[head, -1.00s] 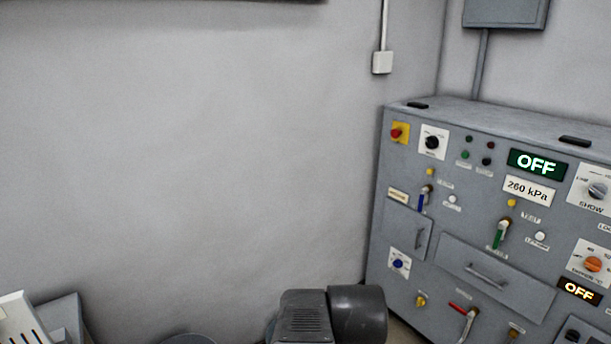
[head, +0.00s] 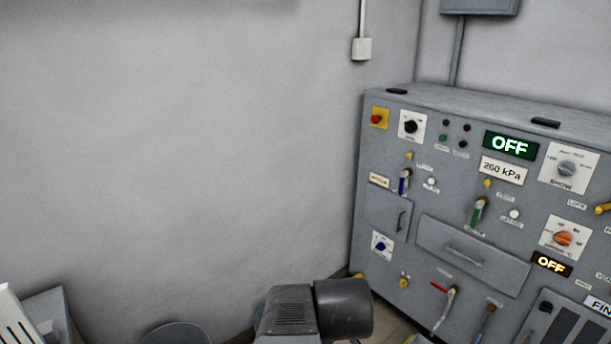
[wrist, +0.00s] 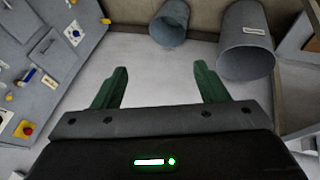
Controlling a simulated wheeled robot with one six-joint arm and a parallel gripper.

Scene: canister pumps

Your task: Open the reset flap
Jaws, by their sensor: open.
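A grey control panel (head: 420,190) stands at the right in the head view. On its left side is a small grey flap (head: 386,214) with a dark upright handle (head: 401,221), and it looks closed. I cannot clearly read the small label above it, so I cannot be sure it is the reset flap. The same flap shows at the upper left in the wrist view (wrist: 43,48). My gripper (wrist: 161,68) is open and empty, its green fingers apart over the pale floor. It is clear of the panel, which lies to its left in that view.
A wide drawer (head: 472,255) sits right of the flap, with a blue knob (head: 381,246) below it and a blue lever (head: 404,182) above. Two grey cylindrical bins (wrist: 246,42) stand ahead of my gripper in the wrist view. The wall left of the panel is bare.

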